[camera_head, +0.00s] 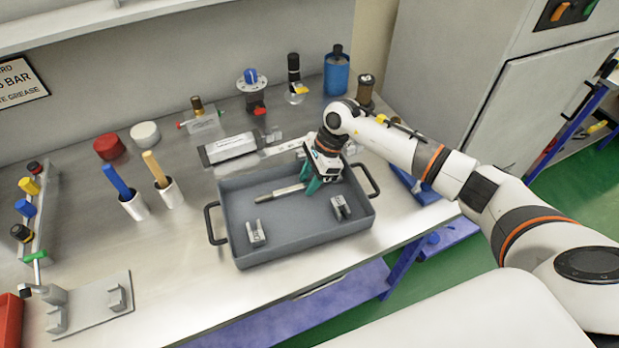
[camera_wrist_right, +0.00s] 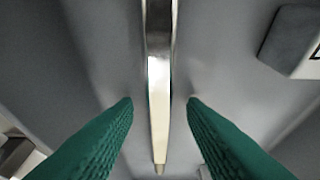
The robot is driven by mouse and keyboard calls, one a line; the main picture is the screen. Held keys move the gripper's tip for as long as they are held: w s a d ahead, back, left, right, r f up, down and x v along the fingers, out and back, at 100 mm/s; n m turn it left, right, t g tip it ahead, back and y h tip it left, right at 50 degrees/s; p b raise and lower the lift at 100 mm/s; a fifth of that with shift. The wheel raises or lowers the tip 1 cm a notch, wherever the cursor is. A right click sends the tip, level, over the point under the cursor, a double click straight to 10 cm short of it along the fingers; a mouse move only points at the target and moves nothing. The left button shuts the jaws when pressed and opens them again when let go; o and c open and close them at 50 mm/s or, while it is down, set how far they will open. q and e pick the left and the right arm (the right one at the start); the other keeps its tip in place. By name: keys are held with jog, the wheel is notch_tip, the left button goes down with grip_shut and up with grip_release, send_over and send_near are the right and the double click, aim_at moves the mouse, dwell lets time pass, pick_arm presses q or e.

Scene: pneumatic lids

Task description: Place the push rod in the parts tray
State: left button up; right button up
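The push rod (camera_head: 280,192) is a thin, pale metal rod in the grey parts tray (camera_head: 290,248), towards its back half. It appears to lie on or close to the tray floor. My right gripper (camera_head: 312,186) is low inside the tray at the rod's right end. In the right wrist view, the green fingers (camera_wrist_right: 160,102) stand apart on either side of the rod (camera_wrist_right: 159,75), with a gap on both sides. The rod's far right end is hidden by the gripper in the head view. My left gripper is not in view.
Two grey notched blocks, one at the front left (camera_head: 256,234) and one at the right (camera_head: 340,207), stand in the tray. A grey cylinder (camera_head: 230,147) lies behind it. White cups with a blue handle (camera_head: 118,182) and a yellow handle (camera_head: 155,168) stand left.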

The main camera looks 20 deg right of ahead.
jog(key=shift+r, duration=0.1)
jog(key=b+v, duration=0.2)
jog(key=v, duration=1)
jog(key=shift+b, duration=0.4)
jog(key=shift+s, duration=0.1)
